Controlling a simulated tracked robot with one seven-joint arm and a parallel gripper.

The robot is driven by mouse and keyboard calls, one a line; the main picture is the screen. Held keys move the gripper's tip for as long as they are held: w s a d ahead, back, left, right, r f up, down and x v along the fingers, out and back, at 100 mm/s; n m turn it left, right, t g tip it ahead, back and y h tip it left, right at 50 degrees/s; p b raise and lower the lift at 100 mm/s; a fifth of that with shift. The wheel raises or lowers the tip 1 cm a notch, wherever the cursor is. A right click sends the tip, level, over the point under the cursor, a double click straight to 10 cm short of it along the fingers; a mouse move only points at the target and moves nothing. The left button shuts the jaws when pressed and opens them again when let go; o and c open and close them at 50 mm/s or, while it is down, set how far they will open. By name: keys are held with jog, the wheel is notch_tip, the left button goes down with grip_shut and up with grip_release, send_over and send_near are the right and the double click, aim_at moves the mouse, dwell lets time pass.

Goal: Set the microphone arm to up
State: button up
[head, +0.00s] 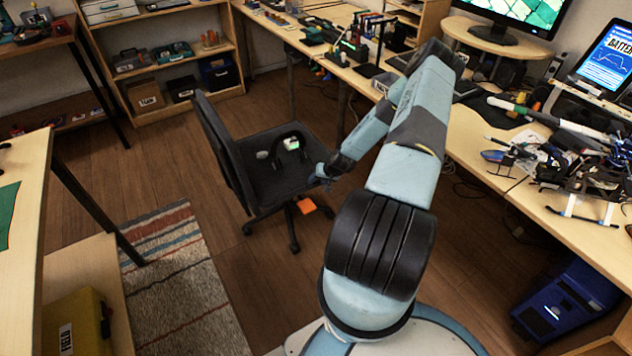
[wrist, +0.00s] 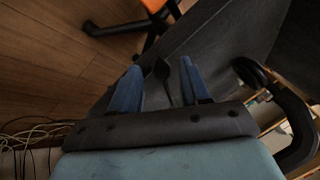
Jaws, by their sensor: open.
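A black headset (head: 292,147) lies on the seat of the black office chair (head: 262,190). In the wrist view, part of its thick black curved body (wrist: 290,120) shows at the right. In the head view my gripper (head: 323,176) is at the right edge of the seat, right of the headset. The stalk's joint is hidden.
The chair back (head: 222,145) rises at the left. An orange object (head: 306,206) shows low by the chair base. A cluttered desk (head: 470,150) runs along the right. The wooden floor around is mostly clear.

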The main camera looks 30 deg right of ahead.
jog(key=shift+c, duration=0.4)
grip_shut()
